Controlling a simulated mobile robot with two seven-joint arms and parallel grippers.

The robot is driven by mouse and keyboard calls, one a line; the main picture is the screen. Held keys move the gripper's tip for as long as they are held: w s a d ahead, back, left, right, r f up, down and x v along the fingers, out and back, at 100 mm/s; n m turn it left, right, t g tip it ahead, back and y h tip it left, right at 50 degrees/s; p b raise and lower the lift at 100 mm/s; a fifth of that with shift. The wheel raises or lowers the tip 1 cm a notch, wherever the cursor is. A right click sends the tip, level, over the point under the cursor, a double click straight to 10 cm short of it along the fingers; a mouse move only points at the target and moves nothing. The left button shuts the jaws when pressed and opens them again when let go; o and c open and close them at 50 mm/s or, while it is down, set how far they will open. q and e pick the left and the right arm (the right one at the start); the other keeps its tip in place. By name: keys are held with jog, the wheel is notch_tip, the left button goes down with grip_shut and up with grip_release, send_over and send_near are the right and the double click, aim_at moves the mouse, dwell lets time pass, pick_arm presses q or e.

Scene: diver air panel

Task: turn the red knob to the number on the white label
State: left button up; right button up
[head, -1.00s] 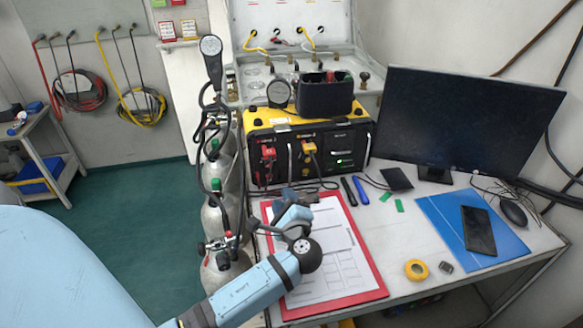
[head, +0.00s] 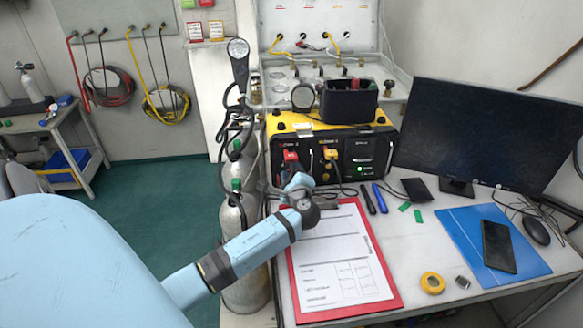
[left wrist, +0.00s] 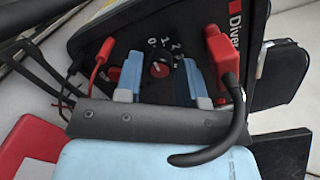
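The red knob (left wrist: 159,69) shows in the left wrist view on the dark face of the air panel (left wrist: 118,48), with white numbers around it. My left gripper (left wrist: 160,88) is open, with one blue finger on each side of the knob; I cannot tell whether they touch it. In the head view my left gripper (head: 298,184) is in front of the panel's left part and hides the knob. A small white label (head: 303,127) lies on the panel's yellow top; its number is too small to read. My right gripper is not in view.
A red plug (left wrist: 222,55) with a black cable stands right of the fingers, and a thinner red plug (left wrist: 102,52) stands left. A red clipboard (head: 391,287) lies below my arm. Gas cylinders (head: 245,225) stand left of the table. A monitor (head: 480,130) stands at right.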

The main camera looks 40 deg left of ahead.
pick_arm(q)
jog(key=shift+c, duration=0.5)
jog(key=c, duration=0.5)
jog(key=m+p, duration=1.1)
jog(key=p, duration=0.1)
jog(key=shift+s+r+t, duration=0.1)
jog(key=shift+t, duration=0.3)
jog(key=shift+c, duration=0.2)
jog(key=shift+m+p, duration=1)
jog(key=shift+m, duration=0.2)
jog(key=shift+f+m+p, duration=0.2)
jog(key=shift+m+p, duration=0.2)
jog(key=shift+m, duration=0.3)
jog(key=o, duration=0.6)
